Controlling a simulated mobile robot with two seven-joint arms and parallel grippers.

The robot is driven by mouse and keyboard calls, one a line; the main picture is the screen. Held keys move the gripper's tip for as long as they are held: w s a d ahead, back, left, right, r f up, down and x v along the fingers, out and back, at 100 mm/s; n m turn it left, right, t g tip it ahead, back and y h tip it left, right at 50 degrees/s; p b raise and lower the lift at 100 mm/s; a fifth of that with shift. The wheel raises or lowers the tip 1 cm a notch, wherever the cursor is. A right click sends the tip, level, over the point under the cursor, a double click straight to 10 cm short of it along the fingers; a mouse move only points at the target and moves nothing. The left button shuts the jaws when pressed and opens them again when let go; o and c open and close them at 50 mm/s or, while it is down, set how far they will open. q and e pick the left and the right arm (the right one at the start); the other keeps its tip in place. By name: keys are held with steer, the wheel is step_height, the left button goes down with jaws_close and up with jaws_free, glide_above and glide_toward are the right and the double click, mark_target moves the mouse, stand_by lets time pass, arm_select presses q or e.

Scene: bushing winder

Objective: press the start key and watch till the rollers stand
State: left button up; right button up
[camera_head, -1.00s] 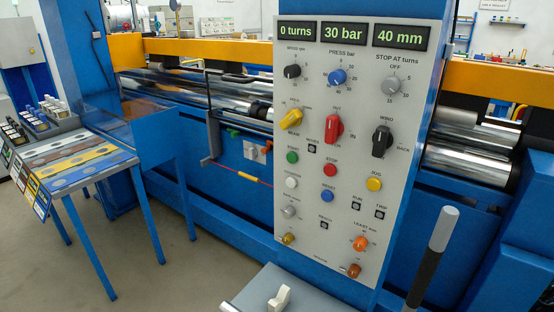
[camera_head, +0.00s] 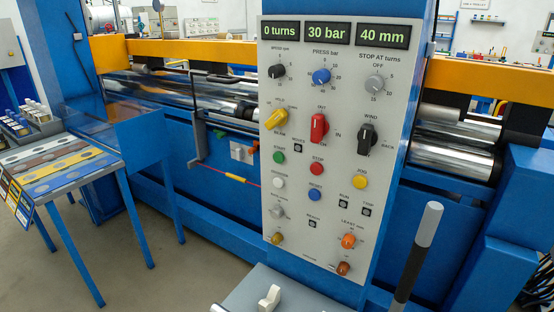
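The grey control panel (camera_head: 335,190) stands upright in the middle of the head view. The green start key (camera_head: 279,158) is at its left, under the yellow switch (camera_head: 276,118). The red stop key (camera_head: 317,168) is to its right. Neither gripper is in view.
A lever with a grey grip (camera_head: 427,225) rises at the front right. A grey desk with a white rocker switch (camera_head: 269,297) juts out below the panel. Bare floor lies at the lower left.

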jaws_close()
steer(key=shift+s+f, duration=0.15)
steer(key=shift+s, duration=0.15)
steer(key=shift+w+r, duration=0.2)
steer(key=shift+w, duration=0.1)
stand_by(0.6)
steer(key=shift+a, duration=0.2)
